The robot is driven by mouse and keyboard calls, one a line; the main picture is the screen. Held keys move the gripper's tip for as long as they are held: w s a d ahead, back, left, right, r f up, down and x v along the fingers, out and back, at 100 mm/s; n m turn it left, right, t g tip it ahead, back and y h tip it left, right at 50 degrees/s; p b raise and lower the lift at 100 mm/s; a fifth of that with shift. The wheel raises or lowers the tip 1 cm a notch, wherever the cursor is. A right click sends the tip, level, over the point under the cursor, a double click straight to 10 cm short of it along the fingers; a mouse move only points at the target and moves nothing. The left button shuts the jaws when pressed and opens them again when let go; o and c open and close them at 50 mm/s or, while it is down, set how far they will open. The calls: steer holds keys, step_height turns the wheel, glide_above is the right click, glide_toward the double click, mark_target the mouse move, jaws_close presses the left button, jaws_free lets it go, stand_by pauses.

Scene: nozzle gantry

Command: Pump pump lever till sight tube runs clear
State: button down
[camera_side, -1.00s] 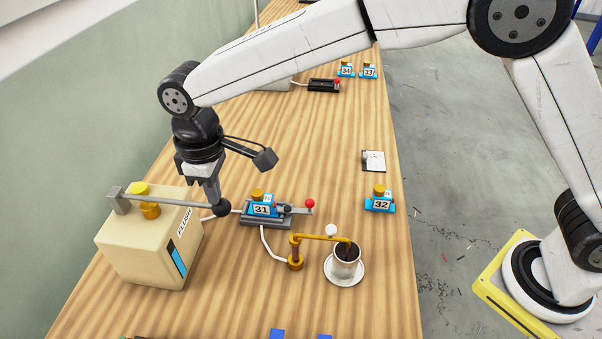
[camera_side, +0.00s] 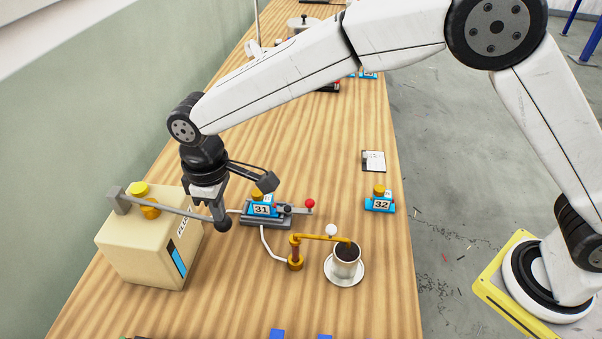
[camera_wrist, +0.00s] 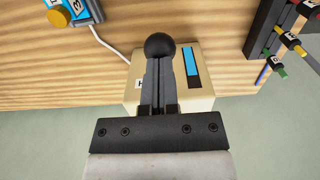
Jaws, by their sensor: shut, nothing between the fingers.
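The pump lever (camera_side: 174,208) is a grey bar with a black ball knob (camera_side: 223,224). It runs from a bracket on top of the cream box and slopes down to the right. My gripper (camera_side: 220,210) is shut and empty, its fingertips at the top of the knob, seemingly touching it. In the wrist view the shut fingers (camera_wrist: 158,75) point at the knob (camera_wrist: 160,45) and hide most of the bar. The sight tube (camera_side: 178,262) on the cream box (camera_side: 135,250) shows blue with a dark part; it also shows in the wrist view (camera_wrist: 190,62).
A blue block marked 31 (camera_side: 262,209) sits on a grey slide with a red knob, right of my gripper. A brass spout (camera_side: 318,237) reaches over a white cup (camera_side: 346,265) of dark liquid. Block 32 (camera_side: 380,205) stands near the table's right edge.

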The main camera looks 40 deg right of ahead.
step_height(320, 180, up, 12)
stand_by(1.6)
steer(key=shift+f, duration=0.2)
stand_by(0.8)
steer(key=shift+f, duration=5.85)
steer(key=shift+r, duration=0.1)
step_height(320, 180, up, 12)
